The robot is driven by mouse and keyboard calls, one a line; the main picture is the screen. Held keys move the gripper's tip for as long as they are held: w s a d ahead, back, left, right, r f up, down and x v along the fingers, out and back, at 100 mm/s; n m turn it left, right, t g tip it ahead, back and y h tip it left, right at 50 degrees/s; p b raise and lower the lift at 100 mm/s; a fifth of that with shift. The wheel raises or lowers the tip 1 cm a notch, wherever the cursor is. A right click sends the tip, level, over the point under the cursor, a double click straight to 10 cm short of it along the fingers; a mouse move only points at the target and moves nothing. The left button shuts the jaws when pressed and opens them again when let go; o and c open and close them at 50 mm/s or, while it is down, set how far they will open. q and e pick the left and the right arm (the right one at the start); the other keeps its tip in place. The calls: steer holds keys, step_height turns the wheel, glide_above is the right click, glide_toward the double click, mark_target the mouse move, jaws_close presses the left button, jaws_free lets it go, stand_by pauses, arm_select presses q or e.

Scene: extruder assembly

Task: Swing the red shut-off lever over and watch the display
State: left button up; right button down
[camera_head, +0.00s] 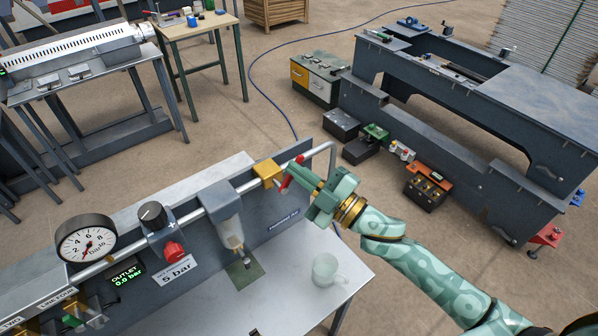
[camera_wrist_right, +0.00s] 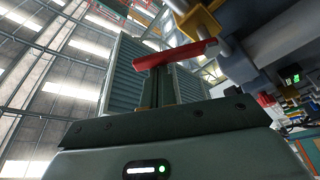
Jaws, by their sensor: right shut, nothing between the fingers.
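The red shut-off lever (camera_head: 286,183) is on a yellow valve block (camera_head: 266,170) on the pipe along the grey panel. It also shows in the right wrist view (camera_wrist_right: 180,52), lying across the fingertips. My right gripper (camera_head: 297,174) is shut and empty, its tips right beside the lever; I cannot tell whether they touch it. Its closed fingers show in the wrist view (camera_wrist_right: 155,85). The display (camera_head: 127,277) reads OUTLET 0.0 bar in green. My left gripper is not in view.
A round gauge (camera_head: 85,243), a black knob (camera_head: 153,214) with a red part below it and a clear-bowled filter (camera_head: 228,228) line the pipe left of the valve. A pale mug (camera_head: 326,269) stands on the bench below my right wrist.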

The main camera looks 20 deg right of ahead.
steer(key=shift+w+d+f+m, duration=0.1)
steer(key=shift+d+m, duration=0.05)
steer(key=shift+m, duration=0.35)
steer(key=shift+w+d+f+m+t+h+p, duration=0.25)
steer(key=shift+d+f+m+t+h, duration=0.3)
steer(key=shift+m, duration=1.6)
steer(key=shift+w+d+f+m+t+h+p, duration=0.1)
steer(key=shift+d+f+m+t+h+p, duration=0.45)
steer(key=shift+m, duration=1.65)
steer(key=shift+w+d+f+m+t+h+b, duration=0.1)
steer(key=shift+w+d+f+m+t+h, duration=0.15)
steer(key=shift+f+m+t+h, duration=1.3)
steer(key=shift+r+m+g+y, duration=0.6)
steer(key=shift+r+g+y, duration=0.05)
